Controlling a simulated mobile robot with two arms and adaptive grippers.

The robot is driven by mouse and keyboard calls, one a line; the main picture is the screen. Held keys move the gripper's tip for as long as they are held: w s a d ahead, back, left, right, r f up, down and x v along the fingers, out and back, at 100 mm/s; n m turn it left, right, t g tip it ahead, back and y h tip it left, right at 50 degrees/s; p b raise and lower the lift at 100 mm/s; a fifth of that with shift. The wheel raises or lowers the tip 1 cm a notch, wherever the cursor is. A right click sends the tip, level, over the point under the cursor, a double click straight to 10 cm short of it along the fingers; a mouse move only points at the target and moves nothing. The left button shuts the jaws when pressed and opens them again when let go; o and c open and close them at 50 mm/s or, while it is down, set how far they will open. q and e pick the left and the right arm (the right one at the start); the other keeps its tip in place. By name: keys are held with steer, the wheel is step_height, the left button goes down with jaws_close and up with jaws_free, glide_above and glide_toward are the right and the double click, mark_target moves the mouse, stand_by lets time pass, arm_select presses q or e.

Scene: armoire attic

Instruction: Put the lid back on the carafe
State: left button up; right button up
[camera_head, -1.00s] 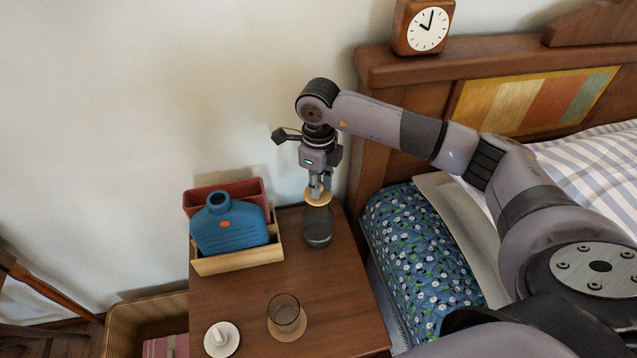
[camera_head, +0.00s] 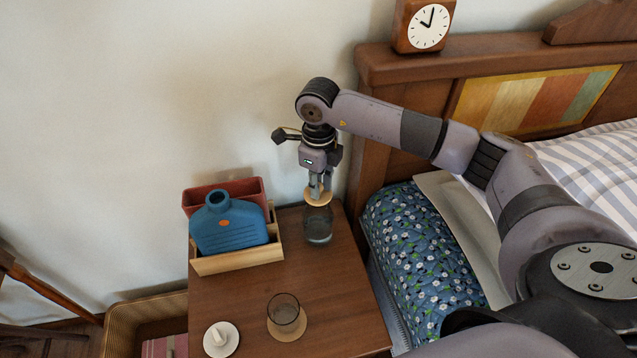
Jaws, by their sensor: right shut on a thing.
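The glass carafe (camera_head: 318,228) stands upright at the back right of the wooden nightstand. The lid (camera_head: 318,199), a light wooden disc, is at the carafe's top. My right gripper (camera_head: 318,194) points down and is shut on the lid from above. The lid looks level and covers the carafe's mouth in this view; whether it is fully seated I cannot tell. My left gripper is not in view.
A wooden box (camera_head: 240,260) with a blue bottle (camera_head: 228,222) and a red container (camera_head: 250,186) stands left of the carafe. A glass (camera_head: 285,311) on a coaster and a white dish (camera_head: 221,338) are in front. The bed (camera_head: 420,260) is right.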

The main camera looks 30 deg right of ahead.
stand_by(0.6)
stand_by(0.3)
steer(key=o, duration=1)
steer(key=shift+c, duration=0.2)
steer(key=o, duration=0.5)
steer(key=shift+r, duration=0.1)
steer(key=shift+r+p, duration=2.1)
steer(key=shift+r, duration=1.35)
